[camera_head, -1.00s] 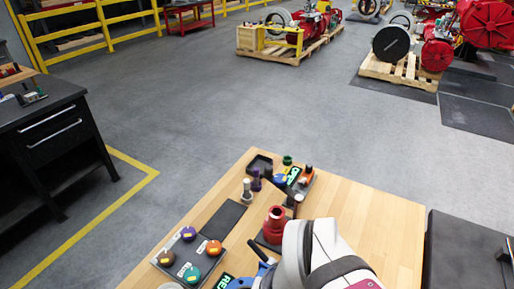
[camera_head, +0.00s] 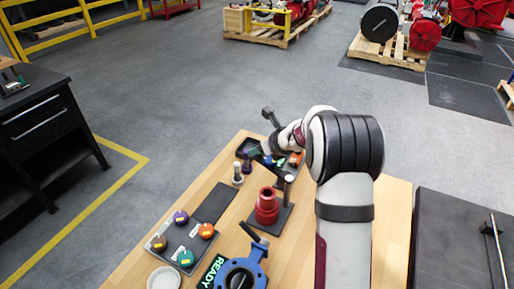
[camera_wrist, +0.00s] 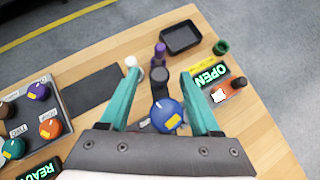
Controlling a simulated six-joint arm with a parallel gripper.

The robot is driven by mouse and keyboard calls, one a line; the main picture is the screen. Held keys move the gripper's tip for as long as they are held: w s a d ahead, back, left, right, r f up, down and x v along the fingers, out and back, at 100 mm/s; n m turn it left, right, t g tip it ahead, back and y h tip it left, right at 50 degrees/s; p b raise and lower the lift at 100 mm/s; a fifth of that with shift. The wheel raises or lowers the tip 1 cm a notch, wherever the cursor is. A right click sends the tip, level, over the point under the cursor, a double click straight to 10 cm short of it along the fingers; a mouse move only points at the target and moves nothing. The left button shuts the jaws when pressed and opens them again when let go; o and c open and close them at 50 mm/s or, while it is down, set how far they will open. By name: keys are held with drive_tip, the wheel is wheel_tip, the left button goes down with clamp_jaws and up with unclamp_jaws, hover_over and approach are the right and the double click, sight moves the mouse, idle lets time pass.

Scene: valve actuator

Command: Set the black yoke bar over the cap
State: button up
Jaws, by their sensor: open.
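A black bar-like piece with a rounded dark end (camera_wrist: 160,75) stands in the wrist view; I take it to be the yoke bar. My gripper (camera_wrist: 159,77) is open, its teal fingers on either side of this piece with gaps showing. Whether it touches the piece is unclear. A blue knob with a yellow label (camera_wrist: 168,114) is just below it in that view. In the head view a red stepped cylinder (camera_head: 266,207) stands on a dark plate beside a black post (camera_head: 288,187); which part is the cap I cannot tell. My arm hides part of the table there.
A purple bottle (camera_wrist: 159,51), a white-topped piece (camera_wrist: 131,64), a black tray (camera_wrist: 181,38), a green cup (camera_wrist: 221,47) and a lit OPEN sign (camera_wrist: 212,75) stand close around the gripper. Coloured knobs (camera_head: 182,240) and a blue valve (camera_head: 240,272) are nearer the front.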

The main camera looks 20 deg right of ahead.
drive_tip(key=shift+x, duration=1.3)
drive_tip(key=shift+c, duration=0.3)
clamp_jaws()
